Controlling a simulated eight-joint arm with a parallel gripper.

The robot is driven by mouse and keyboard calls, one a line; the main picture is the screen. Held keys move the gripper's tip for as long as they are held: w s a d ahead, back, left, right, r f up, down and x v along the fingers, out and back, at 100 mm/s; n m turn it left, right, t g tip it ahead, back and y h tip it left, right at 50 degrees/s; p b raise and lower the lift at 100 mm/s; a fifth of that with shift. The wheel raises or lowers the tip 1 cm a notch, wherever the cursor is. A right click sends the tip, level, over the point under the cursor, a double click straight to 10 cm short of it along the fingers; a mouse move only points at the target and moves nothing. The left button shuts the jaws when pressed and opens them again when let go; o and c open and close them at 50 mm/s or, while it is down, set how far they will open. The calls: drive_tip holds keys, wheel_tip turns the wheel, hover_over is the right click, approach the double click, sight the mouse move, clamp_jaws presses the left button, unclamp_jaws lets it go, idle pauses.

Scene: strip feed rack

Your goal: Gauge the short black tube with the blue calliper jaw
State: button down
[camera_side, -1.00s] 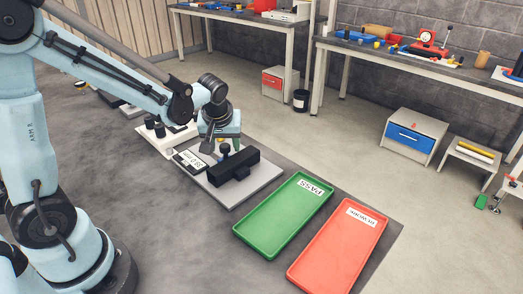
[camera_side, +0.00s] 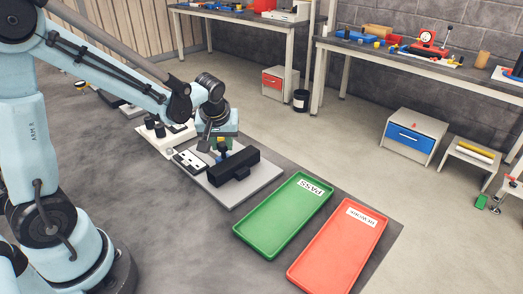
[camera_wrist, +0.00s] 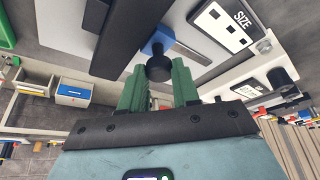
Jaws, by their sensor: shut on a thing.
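My gripper (camera_wrist: 159,85) has green fingers shut on the black round knob (camera_wrist: 158,69) on top of the blue calliper jaw (camera_wrist: 160,41). In the side view, my gripper (camera_side: 222,144) is low over the gauge plate, and the blue jaw shows only partly beneath it. The black fixed block (camera_side: 234,166) stands beside the jaw on the grey plate (camera_side: 238,192). Upright black pieces (camera_side: 159,131) stand on the white rack to the left; I cannot tell which is the short black tube. Any tube between block and jaw is hidden.
A green PASS tray (camera_side: 283,218) and a red tray (camera_side: 339,249) lie to the right of the gauge plate. The dark bench front is clear.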

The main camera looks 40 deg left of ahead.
hover_over(212, 156)
idle(0.4)
drive_tip(key=c, duration=0.8)
unclamp_jaws()
drive_tip(key=shift+d, duration=0.1)
drive_tip(key=shift+s+d+r, duration=0.1)
drive_tip(key=shift+r, duration=0.2)
drive_tip(key=v, duration=1.1)
drive_tip(key=shift+r, duration=0.2)
drive_tip(key=shift+s, duration=0.1)
drive_tip(key=s+d+f+m+t+h, duration=0.1)
drive_tip(key=s+d+m, duration=0.1)
drive_tip(key=d+m, duration=0.1)
drive_tip(key=s+d+f+m+t+h, duration=0.1)
drive_tip(key=s+d+m, duration=0.1)
drive_tip(key=d, duration=0.3)
drive_tip(key=s+d+f+m+t+h, duration=0.1)
drive_tip(key=s+d+m+t, duration=0.1)
drive_tip(key=d+m, duration=0.2)
drive_tip(key=shift+s+f, duration=0.15)
drive_tip(key=shift+s, duration=0.25)
